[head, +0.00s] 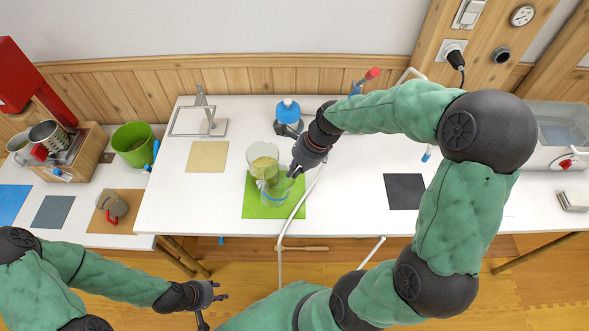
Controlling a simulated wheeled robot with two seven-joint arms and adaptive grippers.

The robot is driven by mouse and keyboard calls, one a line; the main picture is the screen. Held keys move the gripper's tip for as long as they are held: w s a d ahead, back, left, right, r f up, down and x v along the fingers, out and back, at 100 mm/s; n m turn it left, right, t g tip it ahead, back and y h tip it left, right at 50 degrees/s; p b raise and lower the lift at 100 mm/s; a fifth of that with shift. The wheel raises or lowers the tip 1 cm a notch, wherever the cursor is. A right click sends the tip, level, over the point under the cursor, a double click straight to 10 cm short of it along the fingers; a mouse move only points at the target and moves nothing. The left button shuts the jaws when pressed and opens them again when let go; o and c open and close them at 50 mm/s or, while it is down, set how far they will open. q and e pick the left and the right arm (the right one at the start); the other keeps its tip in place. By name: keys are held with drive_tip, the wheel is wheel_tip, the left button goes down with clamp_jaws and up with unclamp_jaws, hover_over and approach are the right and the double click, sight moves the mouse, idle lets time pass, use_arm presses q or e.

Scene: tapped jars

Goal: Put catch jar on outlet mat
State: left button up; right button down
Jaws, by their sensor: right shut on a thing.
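A clear jar with a blue band (274,195) stands at or just over the green mat (254,211) on the white table; I cannot tell whether it touches the mat. A second clear vessel with yellowish contents (263,166) is just behind it and overlaps it in the head view. Which mat is the outlet mat is not marked. My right gripper (293,171) reaches in from the right and is shut on the blue-banded jar at its upper right edge, partly hiding it. My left gripper (221,291) is open and empty, low in front of the table.
A beige mat (207,156) and a black mat (404,191) lie bare. A blue-capped bottle (288,111) and a metal stand (201,119) are at the back. A pale hose (299,211) crosses the green mat's right side. A green pot (133,143) stands left.

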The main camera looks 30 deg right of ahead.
drive_tip(key=s+a+r+p, duration=0.5)
drive_tip(key=s+a+r, duration=0.2)
drive_tip(key=s, duration=0.4)
drive_tip(key=shift+r, duration=0.85)
